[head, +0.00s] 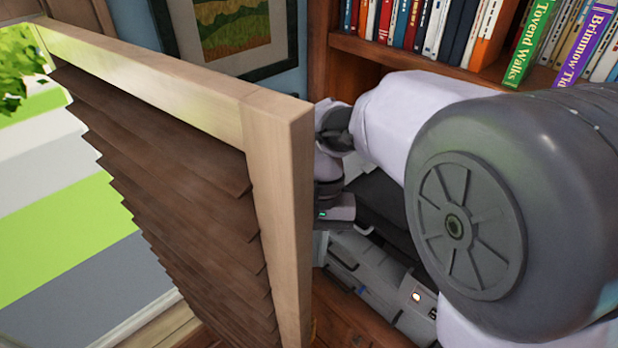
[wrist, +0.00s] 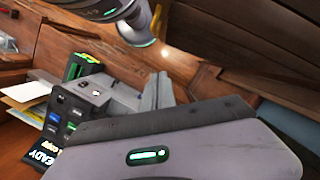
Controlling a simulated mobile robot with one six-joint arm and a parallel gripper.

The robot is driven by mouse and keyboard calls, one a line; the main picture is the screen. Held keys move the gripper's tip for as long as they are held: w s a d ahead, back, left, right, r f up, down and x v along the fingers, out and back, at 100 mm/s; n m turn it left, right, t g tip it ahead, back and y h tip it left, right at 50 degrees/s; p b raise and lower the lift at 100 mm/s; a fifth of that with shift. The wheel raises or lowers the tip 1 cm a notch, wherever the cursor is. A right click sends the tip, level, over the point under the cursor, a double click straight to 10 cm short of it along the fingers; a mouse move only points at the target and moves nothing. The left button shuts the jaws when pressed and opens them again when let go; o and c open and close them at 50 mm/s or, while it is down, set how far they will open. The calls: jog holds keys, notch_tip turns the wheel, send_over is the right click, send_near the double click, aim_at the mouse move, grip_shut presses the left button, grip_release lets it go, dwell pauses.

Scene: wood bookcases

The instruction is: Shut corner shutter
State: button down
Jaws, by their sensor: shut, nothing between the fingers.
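The corner shutter (head: 283,180) stands open in the head view, with a pale wood frame and dark brown slats. It swings out from the window at the left, and its free upright edge is nearest me. My gripper (head: 335,212) is just beyond and to the right of that edge. It is shut and empty. The shutter's edge partly hides it, so I cannot tell whether it touches the wood.
A bookcase (head: 425,62) full of books stands at the back right. A framed picture (head: 235,30) hangs behind the shutter. A grey machine (head: 375,275) sits low behind my arm. In the wrist view, a button panel (wrist: 72,115) and papers (wrist: 25,95) lie at the left.

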jog(key=s+f+b, duration=0.3)
jog(key=s+f, duration=0.3)
jog(key=f, duration=0.4)
jog(key=shift+s+f, duration=0.15)
jog(key=shift+f, duration=0.05)
jog(key=shift+s+a, duration=0.1)
